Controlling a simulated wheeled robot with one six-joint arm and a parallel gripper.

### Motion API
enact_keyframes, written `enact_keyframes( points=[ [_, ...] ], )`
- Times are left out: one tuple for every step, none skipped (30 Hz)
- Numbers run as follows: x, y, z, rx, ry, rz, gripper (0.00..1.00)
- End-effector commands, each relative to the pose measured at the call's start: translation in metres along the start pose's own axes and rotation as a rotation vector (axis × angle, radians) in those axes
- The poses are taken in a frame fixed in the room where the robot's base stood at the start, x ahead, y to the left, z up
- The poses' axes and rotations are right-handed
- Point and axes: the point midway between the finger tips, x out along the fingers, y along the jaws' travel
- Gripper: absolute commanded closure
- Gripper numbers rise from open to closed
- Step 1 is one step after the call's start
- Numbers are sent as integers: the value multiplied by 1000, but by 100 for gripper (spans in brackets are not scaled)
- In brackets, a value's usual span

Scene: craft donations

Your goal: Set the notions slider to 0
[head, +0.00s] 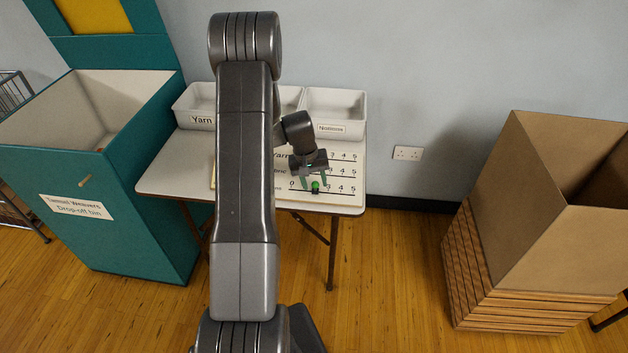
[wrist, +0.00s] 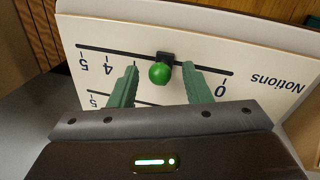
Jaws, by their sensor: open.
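The notions slider has a round green knob (wrist: 160,73) on a dark block, on the lowest line of a pale board (wrist: 215,50) marked 0 to 5. The wrist view shows the board upside down, with 0 at right and 5 at left. The knob stands between 0 and 4, at about 2; the numerals nearest it are hidden. My gripper (wrist: 159,69) is open, with one green finger on each side of the knob and a visible gap to each. In the head view the knob (head: 315,186) sits between the fingers too.
The board lies on a small folding table (head: 172,180). White bins labelled Yarn (head: 202,121) and Notions (head: 340,130) stand behind it. A teal drop-off bin (head: 120,225) is at left, a cardboard box (head: 535,225) on wooden slats at right. The yarn and fabric slider lines run above, partly hidden by my arm.

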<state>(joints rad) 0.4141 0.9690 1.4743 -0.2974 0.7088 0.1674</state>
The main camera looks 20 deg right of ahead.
Motion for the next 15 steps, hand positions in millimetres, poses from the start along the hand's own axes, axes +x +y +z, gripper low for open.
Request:
enact_keyframes(
  points=[
    [0,0,0,0,0,0,56],
    [0,0,0,0,0,0,56],
    [0,0,0,0,0,0,58],
    [0,0,0,0,0,0,64],
    [0,0,0,0,0,0,70],
    [0,0,0,0,0,0,78],
    [0,0,0,0,0,0,84],
    [0,0,0,0,0,0,89],
    [0,0,0,0,0,0,97],
    [0,0,0,0,0,0,100],
    [0,0,0,0,0,0,100],
    [0,0,0,0,0,0,100],
    [0,0,0,0,0,0,100],
    [0,0,0,-1,0,0,100],
    [0,-2,-1,-1,1,0,100]
  ],
)
